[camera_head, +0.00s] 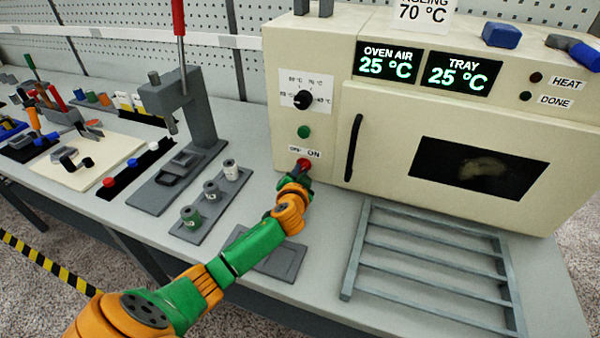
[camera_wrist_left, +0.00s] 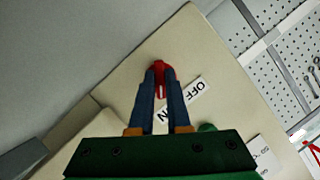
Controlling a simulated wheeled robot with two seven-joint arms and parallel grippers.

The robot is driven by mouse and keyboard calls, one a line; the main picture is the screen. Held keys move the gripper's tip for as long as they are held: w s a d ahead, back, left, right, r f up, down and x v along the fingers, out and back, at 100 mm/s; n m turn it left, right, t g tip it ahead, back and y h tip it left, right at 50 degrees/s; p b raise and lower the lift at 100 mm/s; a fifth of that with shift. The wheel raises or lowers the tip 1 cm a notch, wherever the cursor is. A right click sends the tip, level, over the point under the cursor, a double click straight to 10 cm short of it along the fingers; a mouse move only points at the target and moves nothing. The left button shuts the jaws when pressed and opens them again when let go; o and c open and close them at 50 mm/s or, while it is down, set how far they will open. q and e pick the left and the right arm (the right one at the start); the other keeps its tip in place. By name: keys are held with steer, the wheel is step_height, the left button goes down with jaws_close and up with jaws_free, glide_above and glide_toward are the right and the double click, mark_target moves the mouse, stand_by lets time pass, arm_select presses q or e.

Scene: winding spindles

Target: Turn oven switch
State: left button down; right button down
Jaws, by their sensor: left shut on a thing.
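The oven (camera_head: 385,125) is a cream box at the back right of the bench. Its red switch (camera_head: 303,163) sits low on the left of the front panel, beside the OFF/ON label (camera_head: 314,154). My left gripper (camera_head: 298,176) reaches up to the switch and partly hides it. In the left wrist view the two blue fingers (camera_wrist_left: 164,88) are closed on the red switch (camera_wrist_left: 160,68), with the label (camera_wrist_left: 196,90) to their right. Above the switch are a green button (camera_head: 304,132) and a black dial (camera_head: 303,99). Both oven displays read 25 °C. My right gripper is out of view.
A metal rack (camera_head: 430,262) lies on the bench in front of the oven door, whose black handle (camera_head: 353,148) is close to my left gripper. A tray of small spools (camera_head: 211,198) and a grey press (camera_head: 184,115) stand to the left.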

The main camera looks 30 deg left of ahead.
arm_select(q)
steer(key=c, duration=0.9)
jaws_free()
steer(key=v, duration=0.7)
steer(key=shift+s, duration=0.1)
steer(key=shift+r, duration=0.1)
